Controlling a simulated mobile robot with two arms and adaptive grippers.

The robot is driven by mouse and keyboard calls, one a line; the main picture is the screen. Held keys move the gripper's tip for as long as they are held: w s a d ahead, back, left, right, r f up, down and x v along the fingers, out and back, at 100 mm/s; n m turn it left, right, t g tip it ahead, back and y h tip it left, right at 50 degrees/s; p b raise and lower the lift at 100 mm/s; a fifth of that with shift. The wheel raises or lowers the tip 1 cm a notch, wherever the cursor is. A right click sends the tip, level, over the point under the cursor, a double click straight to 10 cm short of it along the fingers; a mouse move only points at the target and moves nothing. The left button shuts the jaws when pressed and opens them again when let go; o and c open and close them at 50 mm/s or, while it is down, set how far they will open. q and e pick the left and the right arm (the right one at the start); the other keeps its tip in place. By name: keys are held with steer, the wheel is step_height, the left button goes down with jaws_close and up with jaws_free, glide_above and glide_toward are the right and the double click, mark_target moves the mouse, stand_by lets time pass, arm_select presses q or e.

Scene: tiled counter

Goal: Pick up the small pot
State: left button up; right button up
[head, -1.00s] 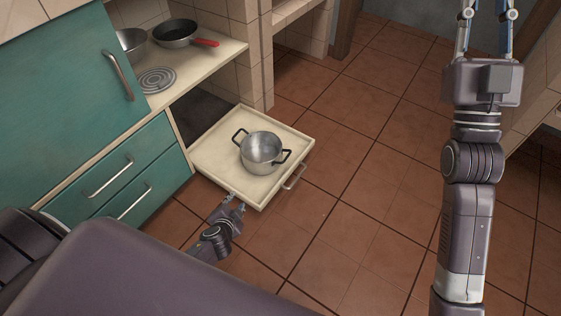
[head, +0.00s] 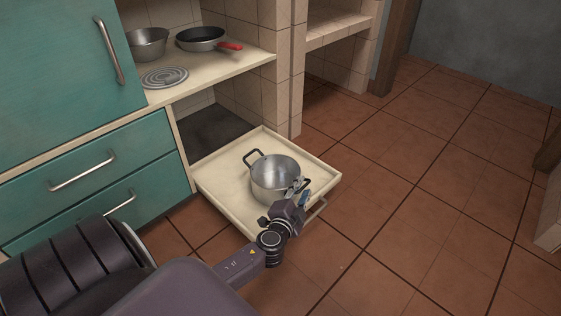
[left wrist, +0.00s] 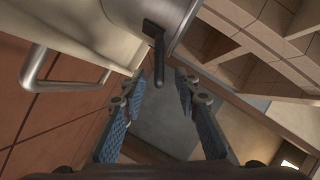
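The small pot (head: 275,172) is silver with two dark handles and stands upright in the open drawer (head: 222,187). In the left wrist view the pot (left wrist: 172,14) fills the top, with one dark handle (left wrist: 154,48) pointing down toward the gap between the fingers. My left gripper (head: 301,192) is at the near right side of the pot, by that handle. In the left wrist view its blue-padded fingers (left wrist: 160,92) are spread apart, and I see nothing clamped between them. My right gripper is out of view.
A pan with a red handle (head: 202,39) and another metal pot (head: 148,44) are on the counter above, behind a coil burner (head: 164,78). The tiled floor (head: 400,240) at right is clear.

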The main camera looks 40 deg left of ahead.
mark_target(306, 180)
arm_select(q)
steer(key=b+x, duration=0.2)
steer(key=x, duration=0.3)
steer(key=shift+w+f+b, duration=0.2)
steer(key=shift+w+b, duration=0.1)
steer(key=shift+w, duration=0.05)
steer(key=shift+w+a, duration=0.2)
steer(key=shift+w, duration=0.15)
jaws_close()
